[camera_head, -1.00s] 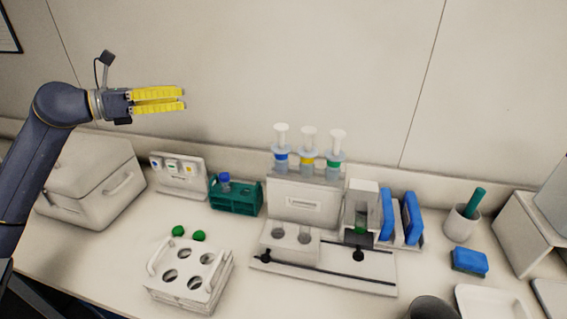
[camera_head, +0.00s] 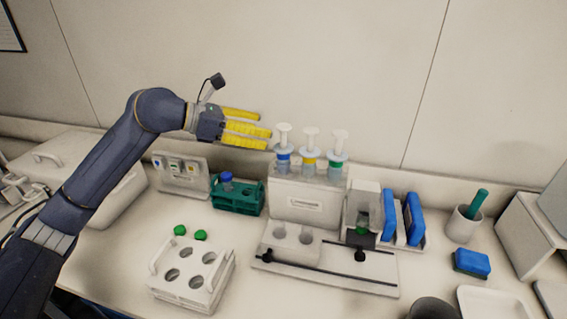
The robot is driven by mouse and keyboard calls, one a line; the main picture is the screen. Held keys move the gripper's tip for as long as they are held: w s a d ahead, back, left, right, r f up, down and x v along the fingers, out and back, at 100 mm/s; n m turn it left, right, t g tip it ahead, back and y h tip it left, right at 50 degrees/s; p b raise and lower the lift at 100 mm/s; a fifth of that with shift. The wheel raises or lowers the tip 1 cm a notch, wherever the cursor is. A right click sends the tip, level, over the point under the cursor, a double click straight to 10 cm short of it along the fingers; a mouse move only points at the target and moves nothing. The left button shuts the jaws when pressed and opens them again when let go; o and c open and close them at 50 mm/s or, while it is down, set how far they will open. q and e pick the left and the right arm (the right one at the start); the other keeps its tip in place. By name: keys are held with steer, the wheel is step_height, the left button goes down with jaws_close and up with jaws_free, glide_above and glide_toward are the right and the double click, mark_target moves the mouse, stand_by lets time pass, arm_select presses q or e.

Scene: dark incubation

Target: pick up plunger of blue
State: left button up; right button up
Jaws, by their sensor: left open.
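The blue plunger (camera_head: 283,153) is a syringe-like piece with a white top and a blue band, upright in the white holder (camera_head: 292,205). It is the leftmost of three; a yellow-banded one (camera_head: 309,158) and a green-banded one (camera_head: 337,160) stand to its right. My left gripper (camera_head: 265,133) has yellow fingers pointing right, with the fingertips just left of the blue plunger's upper part. The fingers are spread and nothing shows between them. Whether a fingertip touches the plunger is unclear. My right gripper is out of view.
A green rack (camera_head: 236,197) with a blue-capped tube stands left of the holder. A white rack (camera_head: 190,279) with round holes is in front, beside two green caps. Blue panels (camera_head: 411,218), a cup (camera_head: 463,226) and a blue sponge (camera_head: 471,263) are at right.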

mark_target(284, 147)
arm_select(q)
steer(key=shift+x, duration=3.75)
steer(key=shift+o, duration=0.2)
steer(key=shift+f, duration=0.1)
jaws_close()
